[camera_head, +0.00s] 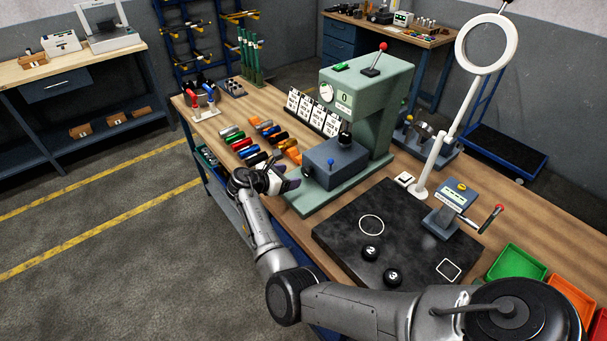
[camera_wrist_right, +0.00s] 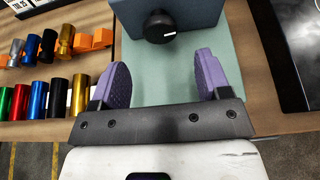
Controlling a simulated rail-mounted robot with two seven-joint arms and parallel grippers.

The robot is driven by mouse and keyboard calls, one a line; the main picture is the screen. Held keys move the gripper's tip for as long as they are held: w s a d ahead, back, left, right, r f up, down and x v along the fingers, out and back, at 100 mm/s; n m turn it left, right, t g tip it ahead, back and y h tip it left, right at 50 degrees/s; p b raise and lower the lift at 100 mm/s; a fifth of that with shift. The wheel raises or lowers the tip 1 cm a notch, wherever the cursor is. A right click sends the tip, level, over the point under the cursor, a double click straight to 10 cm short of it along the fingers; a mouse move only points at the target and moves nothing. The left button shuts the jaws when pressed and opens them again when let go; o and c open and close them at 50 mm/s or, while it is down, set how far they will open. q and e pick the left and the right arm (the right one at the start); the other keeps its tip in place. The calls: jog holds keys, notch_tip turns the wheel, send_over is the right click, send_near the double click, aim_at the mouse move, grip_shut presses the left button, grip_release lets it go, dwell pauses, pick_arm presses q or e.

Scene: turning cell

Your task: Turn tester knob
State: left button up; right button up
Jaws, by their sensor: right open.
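The tester (camera_head: 368,115) is a green machine on the workbench, with a dial and a blue-grey box (camera_head: 337,160) on its base. A black round knob (camera_wrist_right: 160,26) with a white mark sits on the box's front face in the right wrist view; the mark points right. In the head view the knob (camera_head: 306,171) is small at the box's near left side. My right gripper (camera_wrist_right: 162,72) is open, its purple pads apart and empty, with the knob ahead of the gap and not touched. In the head view the right gripper (camera_head: 284,181) is at the bench edge. My left gripper is not in view.
A black mat (camera_head: 340,233) with two numbered black pieces lies right of the tester. A white ring lamp (camera_head: 487,43) and green tray (camera_head: 515,262) are farther right.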

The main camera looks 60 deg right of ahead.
aim_at(304, 173)
jog(key=shift+x, duration=3.55)
jog(key=shift+r, duration=0.1)
